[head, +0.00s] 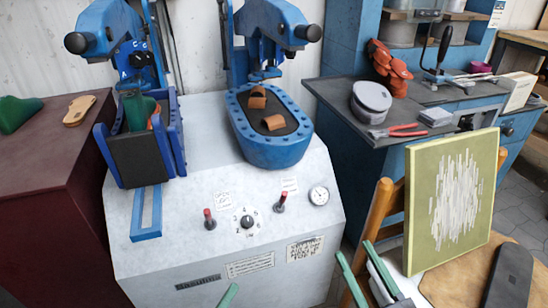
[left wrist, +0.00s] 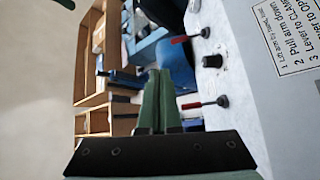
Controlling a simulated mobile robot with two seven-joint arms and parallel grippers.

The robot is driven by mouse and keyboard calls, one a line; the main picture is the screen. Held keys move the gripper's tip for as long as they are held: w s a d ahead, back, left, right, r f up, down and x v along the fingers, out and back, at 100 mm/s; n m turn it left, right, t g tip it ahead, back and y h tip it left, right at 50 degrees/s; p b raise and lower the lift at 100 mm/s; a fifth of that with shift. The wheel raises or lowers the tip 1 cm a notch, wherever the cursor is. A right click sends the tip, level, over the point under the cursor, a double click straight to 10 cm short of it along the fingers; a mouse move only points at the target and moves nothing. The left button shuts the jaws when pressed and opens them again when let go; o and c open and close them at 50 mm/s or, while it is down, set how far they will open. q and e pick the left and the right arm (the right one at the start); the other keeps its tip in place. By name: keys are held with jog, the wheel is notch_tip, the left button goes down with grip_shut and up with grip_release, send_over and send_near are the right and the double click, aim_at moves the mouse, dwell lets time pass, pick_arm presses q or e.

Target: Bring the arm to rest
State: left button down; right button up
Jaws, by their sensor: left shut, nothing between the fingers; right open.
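My left gripper (head: 228,295) shows only as a green fingertip at the bottom edge of the head view, in front of the white press machine (head: 150,255). In the left wrist view the green fingers of this gripper (left wrist: 158,75) are together, with nothing between them. They are apart from the machine's front panel. My right gripper (head: 359,258) is at the bottom right of the head view, its green fingers apart and empty, beside the wooden chair. Most of both arms is out of view.
The panel has two red-handled levers (head: 209,220) (head: 280,203), a knob (head: 247,222) and a gauge (head: 319,196). Two blue presses stand on top. A dark bench (head: 340,95) holds tools behind.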

pick_arm(q)
jog(key=s+a+r+m+y, duration=0.1)
jog(key=a+r+m+y, duration=0.2)
jog(key=r+m, duration=0.3)
jog(key=a+r+m+y, duration=0.2)
jog(key=r+m+y, duration=0.25)
jog(key=r, duration=0.45)
jog(key=s+a+f+n+g+y+p, duration=0.2)
jog(key=s+f+g+p, duration=0.5)
jog(key=p, duration=1.6)
jog(key=shift+s+a+f+n+g+y, duration=0.35)
jog(key=shift+s+a+n+g, duration=0.15)
jog(key=shift+s+g, duration=0.65)
pick_arm(e)
jog(key=s+d+f+m+g+h, duration=0.2)
jog(key=s+f+m+g+h, duration=0.1)
jog(key=s+f+g, duration=0.4)
jog(key=s+g+h, duration=0.1)
jog(key=s+g, duration=0.1)
jog(key=shift+f+m+g, duration=0.15)
jog(key=shift+m+g, duration=0.25)
jog(key=shift+o, duration=0.2)
